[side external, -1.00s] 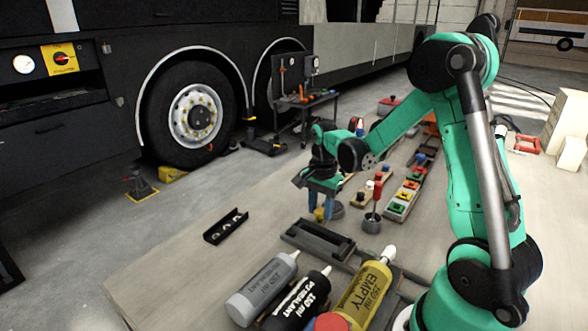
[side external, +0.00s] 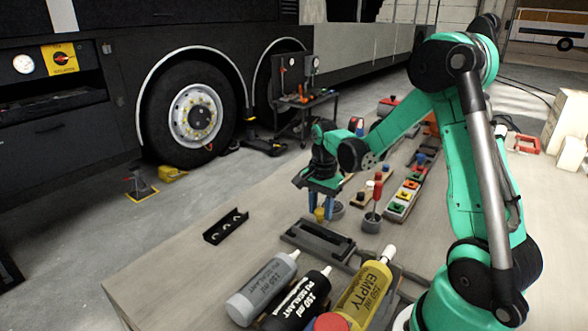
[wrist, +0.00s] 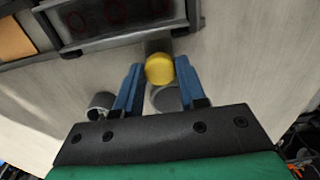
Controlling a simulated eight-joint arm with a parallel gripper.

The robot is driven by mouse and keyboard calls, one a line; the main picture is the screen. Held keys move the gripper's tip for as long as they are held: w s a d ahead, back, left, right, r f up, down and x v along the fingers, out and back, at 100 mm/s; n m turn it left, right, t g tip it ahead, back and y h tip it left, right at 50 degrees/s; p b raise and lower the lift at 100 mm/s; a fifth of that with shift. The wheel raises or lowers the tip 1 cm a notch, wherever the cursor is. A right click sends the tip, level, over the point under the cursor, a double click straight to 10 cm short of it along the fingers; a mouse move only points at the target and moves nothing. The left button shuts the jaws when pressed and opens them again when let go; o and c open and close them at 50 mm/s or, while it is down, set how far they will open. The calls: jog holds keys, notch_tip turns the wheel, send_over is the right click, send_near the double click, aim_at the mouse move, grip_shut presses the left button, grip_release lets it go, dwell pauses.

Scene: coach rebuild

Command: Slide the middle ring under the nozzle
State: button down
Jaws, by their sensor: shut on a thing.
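A small black rack (side external: 226,227) lies on the bench in the side view, with small pale ring-like pieces in it; the middle one (side external: 226,227) sits between two others. Three cartridges with nozzles lie at the front: grey (side external: 262,285), black (side external: 298,297) and yellow (side external: 366,294). My gripper (side external: 320,207) is low over the bench, behind the dark scale-like tray and right of the rack, apart from it. The lower part of the piece is hidden.
Grey cups (wrist: 166,99) stand close by. A screwdriver-like red tool (side external: 376,193) stands in a grey cup, with coloured blocks behind.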

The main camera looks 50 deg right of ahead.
jog(key=s, duration=1.4)
jog(key=shift+c, duration=2.4)
grip_release()
jog(key=shift+r, duration=0.1)
jog(key=shift+r, duration=2.75)
